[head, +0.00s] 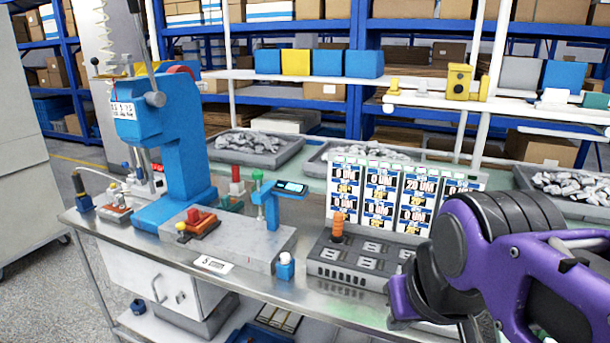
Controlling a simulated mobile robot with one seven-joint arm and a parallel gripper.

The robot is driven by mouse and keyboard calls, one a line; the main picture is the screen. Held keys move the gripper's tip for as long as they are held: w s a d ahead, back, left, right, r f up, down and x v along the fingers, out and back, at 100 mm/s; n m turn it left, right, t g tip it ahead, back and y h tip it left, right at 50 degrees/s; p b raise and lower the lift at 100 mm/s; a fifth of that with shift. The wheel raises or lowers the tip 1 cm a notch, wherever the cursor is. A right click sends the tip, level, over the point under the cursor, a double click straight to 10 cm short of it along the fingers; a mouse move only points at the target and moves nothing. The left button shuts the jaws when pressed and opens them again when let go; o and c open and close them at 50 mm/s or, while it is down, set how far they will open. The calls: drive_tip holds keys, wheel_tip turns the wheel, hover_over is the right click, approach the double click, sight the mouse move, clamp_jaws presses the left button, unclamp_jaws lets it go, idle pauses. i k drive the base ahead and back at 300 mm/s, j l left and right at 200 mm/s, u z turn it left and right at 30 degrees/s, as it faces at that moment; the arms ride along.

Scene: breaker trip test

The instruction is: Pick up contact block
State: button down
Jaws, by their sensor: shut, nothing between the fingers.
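I cannot tell for certain which part is the contact block. A red block (200,220) sits on a grey base plate in front of the blue press. An orange knobbed piece (338,226) stands upright in a dark grey slotted holder (318,268). My gripper (402,302) is at the lower right, beside the holder's right end and apart from the red block and the orange piece. It is shut and empty. My purple arm hides the right end of the bench.
A blue press (168,140) stands at the bench's left. A display panel (332,212) with several labelled cells rises behind the holder. Trays of metal parts (258,142) stand behind. A small blue-and-white bottle (285,268) is near the front edge. Bare metal bench shows at the front.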

sight(337, 235)
drive_tip(key=i+j+z, duration=0.15)
drive_tip(key=j, duration=0.2)
drive_tip(key=i+j+z, duration=0.15)
drive_tip(key=j, duration=0.25)
drive_tip(key=j+z, duration=0.15)
drive_tip(key=j, duration=0.25)
drive_tip(key=i, duration=0.05)
